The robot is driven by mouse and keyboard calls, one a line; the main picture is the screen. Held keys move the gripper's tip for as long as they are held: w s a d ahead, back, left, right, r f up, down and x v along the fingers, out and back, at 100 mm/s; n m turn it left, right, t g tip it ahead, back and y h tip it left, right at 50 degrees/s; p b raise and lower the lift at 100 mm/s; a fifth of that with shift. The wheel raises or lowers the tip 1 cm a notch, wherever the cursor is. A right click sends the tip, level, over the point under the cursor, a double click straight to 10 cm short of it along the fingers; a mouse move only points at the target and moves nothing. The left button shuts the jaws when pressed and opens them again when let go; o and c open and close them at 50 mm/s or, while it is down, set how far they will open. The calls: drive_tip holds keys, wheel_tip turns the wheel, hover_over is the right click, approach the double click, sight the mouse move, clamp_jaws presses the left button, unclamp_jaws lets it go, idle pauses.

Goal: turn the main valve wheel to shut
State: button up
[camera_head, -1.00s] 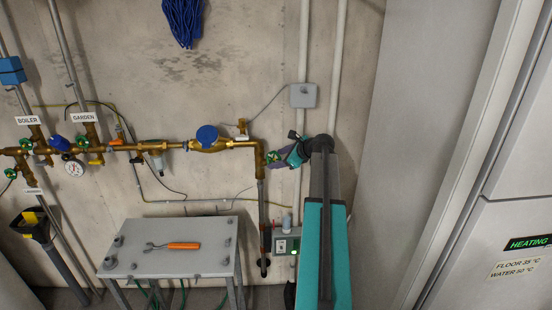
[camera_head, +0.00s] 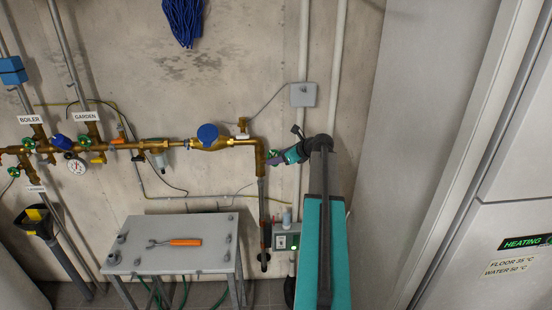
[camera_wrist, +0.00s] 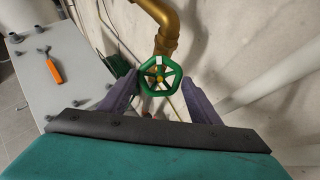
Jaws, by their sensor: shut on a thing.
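The main valve wheel (camera_wrist: 160,77) is a green five-spoked handwheel with a yellow centre. In the wrist view it sits between the two purple fingers of my gripper (camera_wrist: 160,82), which is shut on its rim from both sides. In the head view the wheel (camera_head: 273,159) is a small green patch at the right end of the brass pipe, by the elbow. There my teal gripper (camera_head: 278,158) reaches it from the right, and the fingers and most of the wheel are too small or covered to make out.
The brass pipe (camera_head: 170,145) with its blue-capped meter (camera_head: 208,134) runs left along the wall. A grey bench (camera_head: 150,223) with an orange-handled tool (camera_head: 185,242) stands below. A grey control box (camera_head: 283,241) is under the wheel. White pipes (camera_head: 303,60) rise behind my arm.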

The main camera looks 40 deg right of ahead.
drive_tip(key=shift+m, duration=2.3)
drive_tip(key=shift+m, duration=2.3)
drive_tip(key=o, duration=1)
drive_tip(key=shift+o, duration=0.2)
drive_tip(key=shift+s, duration=0.1)
